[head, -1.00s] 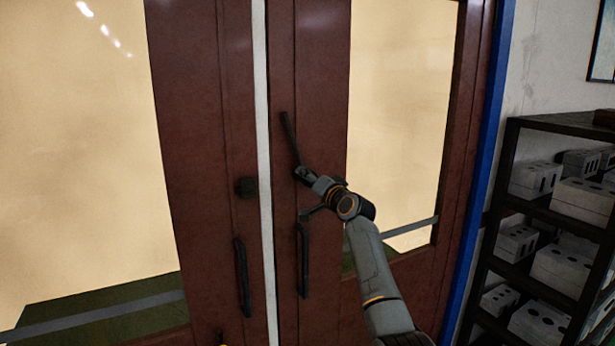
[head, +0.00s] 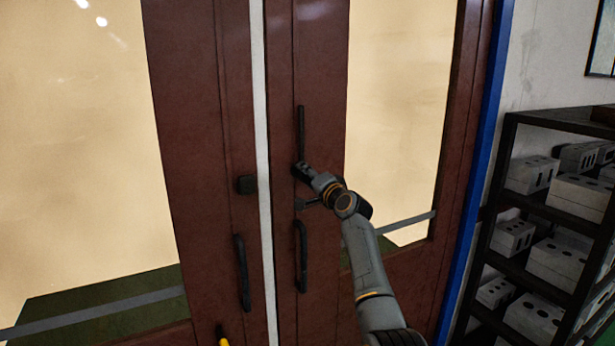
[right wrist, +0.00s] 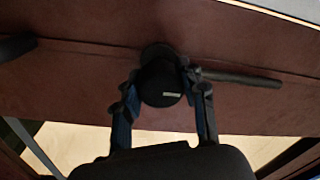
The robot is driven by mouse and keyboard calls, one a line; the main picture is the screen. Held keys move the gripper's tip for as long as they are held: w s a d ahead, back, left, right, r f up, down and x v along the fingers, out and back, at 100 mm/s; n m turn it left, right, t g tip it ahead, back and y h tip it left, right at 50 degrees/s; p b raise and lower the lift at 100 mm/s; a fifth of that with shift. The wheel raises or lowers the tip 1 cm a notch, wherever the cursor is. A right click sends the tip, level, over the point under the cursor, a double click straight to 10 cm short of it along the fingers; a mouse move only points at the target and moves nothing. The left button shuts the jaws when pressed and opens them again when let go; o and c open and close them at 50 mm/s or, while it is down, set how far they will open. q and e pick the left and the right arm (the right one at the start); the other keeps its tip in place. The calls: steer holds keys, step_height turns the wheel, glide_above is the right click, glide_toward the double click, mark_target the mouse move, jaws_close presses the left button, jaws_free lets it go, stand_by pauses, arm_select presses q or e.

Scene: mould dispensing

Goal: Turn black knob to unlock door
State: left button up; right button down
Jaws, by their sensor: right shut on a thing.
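The black knob (right wrist: 162,82) is round and sits on the dark red right door leaf (head: 325,60). In the right wrist view it lies between the two fingers of my right gripper (right wrist: 163,92), which is shut on it. In the head view my right gripper (head: 301,170) covers the knob. A black bar (head: 301,130) stands nearly upright above the gripper. In the wrist view the bar (right wrist: 240,77) points right from beside the knob. My left gripper is not in view.
Black pull handles (head: 242,272) (head: 302,256) are on both leaves. A black shelf (head: 520,195) with grey blocks stands at the right. A small yellow thing (head: 224,341) shows at the bottom edge, too cut off to identify.

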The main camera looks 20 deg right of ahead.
steer(key=shift+r, duration=0.15)
steer(key=c, duration=0.7)
jaws_free()
steer(key=shift+c, duration=0.2)
steer(key=s, duration=1.2)
steer(key=shift+d+f, duration=0.15)
steer(key=shift+f, duration=0.2)
